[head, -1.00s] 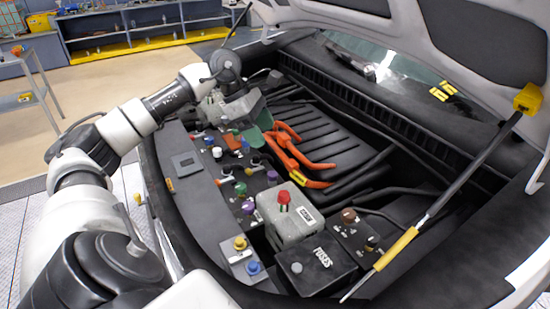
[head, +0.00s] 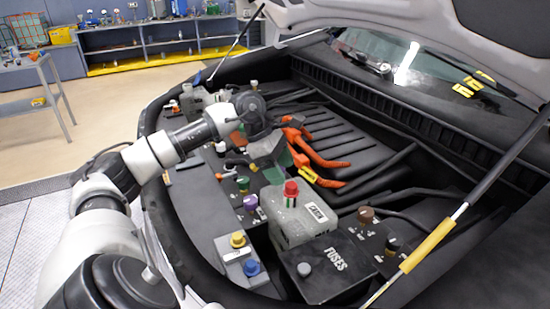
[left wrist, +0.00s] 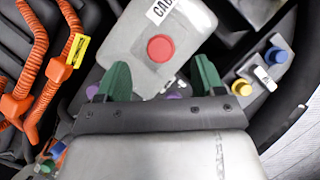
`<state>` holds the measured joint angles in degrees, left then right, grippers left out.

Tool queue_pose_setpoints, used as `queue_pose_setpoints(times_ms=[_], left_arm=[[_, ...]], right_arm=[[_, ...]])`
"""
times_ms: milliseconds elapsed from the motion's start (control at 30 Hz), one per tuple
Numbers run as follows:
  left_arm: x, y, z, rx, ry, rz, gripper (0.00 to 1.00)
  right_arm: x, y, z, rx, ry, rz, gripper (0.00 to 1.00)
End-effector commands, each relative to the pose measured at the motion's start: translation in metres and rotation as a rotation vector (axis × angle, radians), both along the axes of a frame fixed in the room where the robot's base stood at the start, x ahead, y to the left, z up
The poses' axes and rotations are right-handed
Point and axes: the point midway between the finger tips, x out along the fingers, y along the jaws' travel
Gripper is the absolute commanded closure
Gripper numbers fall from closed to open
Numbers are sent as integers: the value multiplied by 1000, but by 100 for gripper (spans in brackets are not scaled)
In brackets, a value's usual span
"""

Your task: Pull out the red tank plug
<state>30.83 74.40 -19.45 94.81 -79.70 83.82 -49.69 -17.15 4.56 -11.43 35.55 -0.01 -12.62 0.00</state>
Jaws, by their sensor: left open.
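The red tank plug (head: 291,188) sits upright on top of the grey tank (head: 283,219), which has a white label with dark letters. In the left wrist view the plug (left wrist: 160,48) is a round red cap on the tank (left wrist: 147,71). My left gripper (head: 283,160) is open, with green fingers, just behind the plug in the head view. In the left wrist view the open left gripper (left wrist: 161,74) has its fingers spread to either side, short of the plug, and nothing is between them. My right gripper is not in view.
A black FUSES box (head: 333,263) stands in front of the tank. Orange hoses (head: 318,158) lie behind it. Yellow (head: 238,239) and blue (head: 251,267) caps are at the front left. A hood prop (head: 430,245) slants up at the right.

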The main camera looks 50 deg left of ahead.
Motion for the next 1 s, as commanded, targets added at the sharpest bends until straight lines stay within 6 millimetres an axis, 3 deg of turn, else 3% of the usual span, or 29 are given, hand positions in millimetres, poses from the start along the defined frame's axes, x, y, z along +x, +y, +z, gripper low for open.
queue_pose_setpoints(times_ms=[200, 400, 800, 833, 1000], left_arm=[[10, -19, -35, -3, 2, -2, 32], [16, -29, -56, -2, 1, 0, 32], [18, -32, -64, 0, -1, 0, 32], [18, -32, -64, 0, -1, 0, 33], [18, -32, -64, 0, 0, 0, 59]], right_arm=[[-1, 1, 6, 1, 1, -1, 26], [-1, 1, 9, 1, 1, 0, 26], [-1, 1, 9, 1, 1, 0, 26], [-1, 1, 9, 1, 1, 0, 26], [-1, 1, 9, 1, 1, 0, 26]])
